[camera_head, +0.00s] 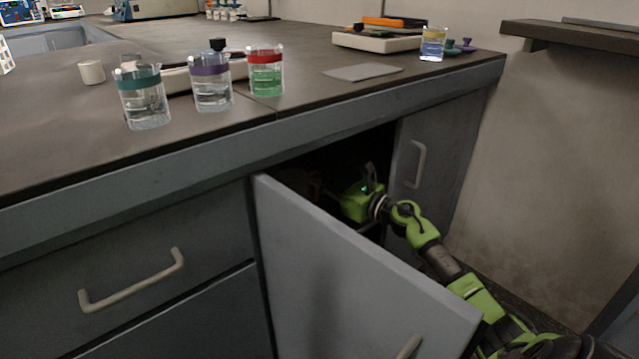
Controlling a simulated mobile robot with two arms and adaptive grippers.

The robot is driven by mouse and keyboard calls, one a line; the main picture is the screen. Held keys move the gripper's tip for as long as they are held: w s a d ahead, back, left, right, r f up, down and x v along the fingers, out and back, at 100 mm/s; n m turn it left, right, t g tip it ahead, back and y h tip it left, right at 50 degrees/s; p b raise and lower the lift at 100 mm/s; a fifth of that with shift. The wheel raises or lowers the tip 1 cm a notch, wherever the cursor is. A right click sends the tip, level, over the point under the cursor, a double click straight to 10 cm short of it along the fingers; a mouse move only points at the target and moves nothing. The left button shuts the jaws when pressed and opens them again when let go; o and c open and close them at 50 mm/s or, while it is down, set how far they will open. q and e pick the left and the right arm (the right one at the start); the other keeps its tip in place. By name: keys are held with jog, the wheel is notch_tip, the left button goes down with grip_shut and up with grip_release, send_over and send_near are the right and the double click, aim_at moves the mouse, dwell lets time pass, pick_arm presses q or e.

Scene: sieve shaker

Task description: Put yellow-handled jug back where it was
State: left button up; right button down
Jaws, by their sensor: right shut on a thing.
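My right gripper (355,197) is inside the dark open cabinet under the counter, behind the opened door. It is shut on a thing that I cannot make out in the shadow. Its fingertips are mostly hidden by the dark and the door's upper edge. I cannot clearly see a yellow-handled jug anywhere in this view. The cabinet door (345,270) stands swung open toward me, and my right arm reaches in past its right side. My left gripper is not in view.
Beakers with teal (146,100), purple (211,88) and red (266,72) bands stand near the counter's front edge. A yellow-banded beaker (432,45) stands at the right end. A closed door (435,160) borders the opening on the right.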

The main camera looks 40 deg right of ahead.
jog(key=shift+f, duration=0.1)
jog(key=c, duration=2.2)
grip_release()
